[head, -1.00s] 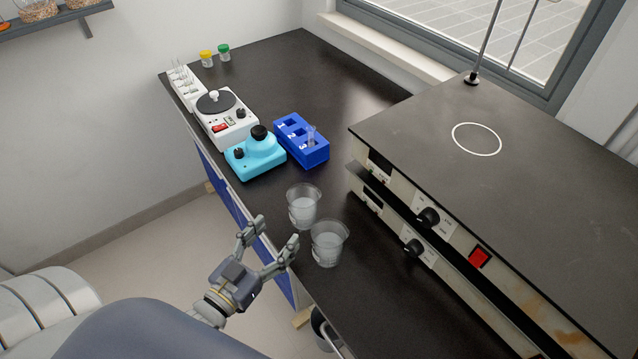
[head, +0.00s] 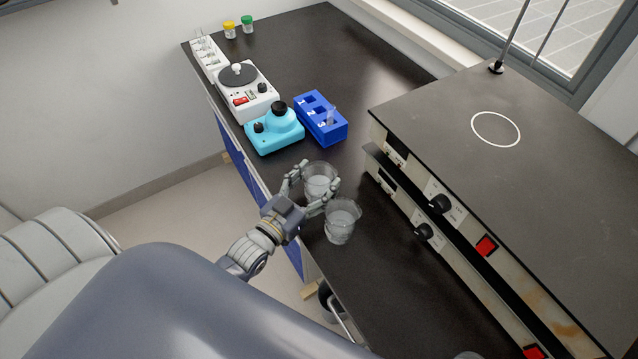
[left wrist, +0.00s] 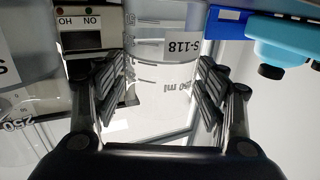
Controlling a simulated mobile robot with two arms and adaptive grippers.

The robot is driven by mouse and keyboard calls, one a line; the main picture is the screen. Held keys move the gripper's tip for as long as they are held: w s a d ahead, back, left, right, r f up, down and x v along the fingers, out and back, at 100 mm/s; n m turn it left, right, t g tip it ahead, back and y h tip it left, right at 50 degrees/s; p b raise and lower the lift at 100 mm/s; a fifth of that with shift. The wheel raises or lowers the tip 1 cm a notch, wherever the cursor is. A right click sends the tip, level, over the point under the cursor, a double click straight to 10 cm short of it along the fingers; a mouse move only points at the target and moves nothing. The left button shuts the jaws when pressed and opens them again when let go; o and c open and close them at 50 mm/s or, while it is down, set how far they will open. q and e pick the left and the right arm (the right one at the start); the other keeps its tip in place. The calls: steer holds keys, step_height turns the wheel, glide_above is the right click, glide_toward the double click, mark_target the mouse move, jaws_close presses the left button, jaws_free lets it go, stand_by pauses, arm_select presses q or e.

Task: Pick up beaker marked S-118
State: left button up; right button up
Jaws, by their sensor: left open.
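The beaker marked S-118 (left wrist: 165,70) stands upright between the open fingers of my left gripper (left wrist: 162,95) in the left wrist view. Its label and volume marks face the camera. In the head view this clear beaker (head: 320,176) stands near the bench's left edge, with my left gripper (head: 309,194) around its near side. The fingers are on either side of it; I cannot tell whether they touch it. A second clear beaker (head: 341,226) stands just nearer and to the right, close to one finger. My right gripper is not in view.
On the dark bench (head: 390,290), a cyan device (head: 274,132), a blue numbered rack (head: 322,120) and a white hotplate-like device (head: 246,98) stand beyond the beakers. A large grey-topped apparatus (head: 490,170) fills the right side. Part of the second beaker (left wrist: 25,60) shows at left in the wrist view.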

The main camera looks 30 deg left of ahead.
arm_select(q)
steer(key=shift+w+d+f, duration=0.1)
steer(key=shift+w, duration=0.45)
steer(key=c, duration=1)
steer(key=shift+r, duration=0.25)
